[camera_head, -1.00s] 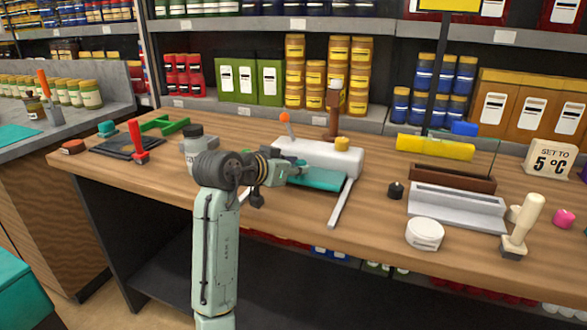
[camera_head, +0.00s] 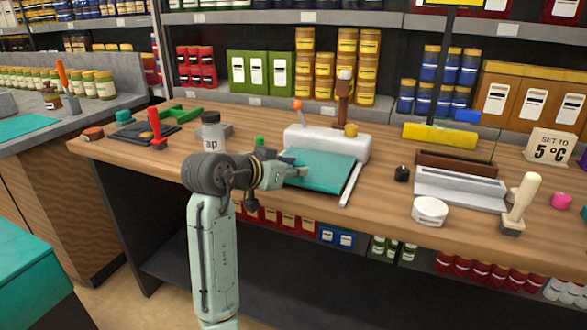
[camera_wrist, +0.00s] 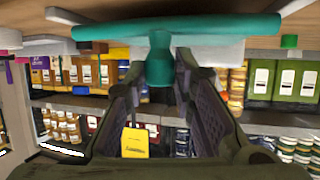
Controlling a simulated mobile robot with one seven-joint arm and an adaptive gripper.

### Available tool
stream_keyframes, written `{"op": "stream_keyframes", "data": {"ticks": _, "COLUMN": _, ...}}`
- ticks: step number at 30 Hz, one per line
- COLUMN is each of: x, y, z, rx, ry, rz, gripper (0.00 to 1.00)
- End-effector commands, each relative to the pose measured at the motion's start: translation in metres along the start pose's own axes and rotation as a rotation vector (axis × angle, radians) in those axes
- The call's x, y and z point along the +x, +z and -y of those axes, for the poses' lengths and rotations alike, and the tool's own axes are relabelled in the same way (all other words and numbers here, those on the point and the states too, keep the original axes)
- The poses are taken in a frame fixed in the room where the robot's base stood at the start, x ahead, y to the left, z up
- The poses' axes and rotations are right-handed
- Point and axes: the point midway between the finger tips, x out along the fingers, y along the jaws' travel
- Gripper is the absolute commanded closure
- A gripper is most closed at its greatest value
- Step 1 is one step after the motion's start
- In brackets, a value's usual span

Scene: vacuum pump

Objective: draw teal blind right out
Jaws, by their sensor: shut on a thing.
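The teal blind (camera_head: 325,172) extends as a flat sheet from the front of a white housing (camera_head: 330,143) on the wooden bench. My gripper (camera_head: 292,172) is at the sheet's front left edge. In the wrist view, the blind shows as a wide teal band (camera_wrist: 215,27) across the top, with a teal pull (camera_wrist: 160,58) standing off it. The two fingers of my gripper (camera_wrist: 162,75) lie on either side of this pull and are shut on it. In the head view, the gripper hides the pull.
A pale bar (camera_head: 350,185) lies along the blind's right side. A black knob (camera_head: 402,173), a white round tub (camera_head: 429,211) and a grey tray (camera_head: 458,187) stand farther right. A grey-lidded bottle (camera_head: 211,132) stands behind my arm. The floor before the bench is clear.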

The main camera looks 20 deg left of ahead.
Motion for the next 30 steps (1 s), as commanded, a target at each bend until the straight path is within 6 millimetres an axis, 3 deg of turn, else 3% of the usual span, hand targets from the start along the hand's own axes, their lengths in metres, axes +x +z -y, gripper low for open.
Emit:
{"op": "stream_keyframes", "data": {"ticks": 6, "x": -0.002, "y": 0.004, "z": -0.001, "rx": -0.001, "ry": 0.006, "rz": 0.008, "gripper": 1.00}}
{"op": "stream_keyframes", "data": {"ticks": 7, "x": -0.002, "y": 0.004, "z": -0.001, "rx": -0.001, "ry": 0.006, "rz": 0.008, "gripper": 0.76}}
{"op": "stream_keyframes", "data": {"ticks": 16, "x": -0.001, "y": 0.003, "z": -0.001, "rx": 0.000, "ry": 0.004, "rz": 0.006, "gripper": 0.56}}
{"op": "stream_keyframes", "data": {"ticks": 25, "x": -0.002, "y": 0.002, "z": -0.001, "rx": 0.000, "ry": 0.003, "rz": 0.004, "gripper": 0.56}}
{"op": "stream_keyframes", "data": {"ticks": 30, "x": -0.019, "y": 0.001, "z": 0.000, "rx": 0.001, "ry": 0.000, "rz": 0.003, "gripper": 0.56}}
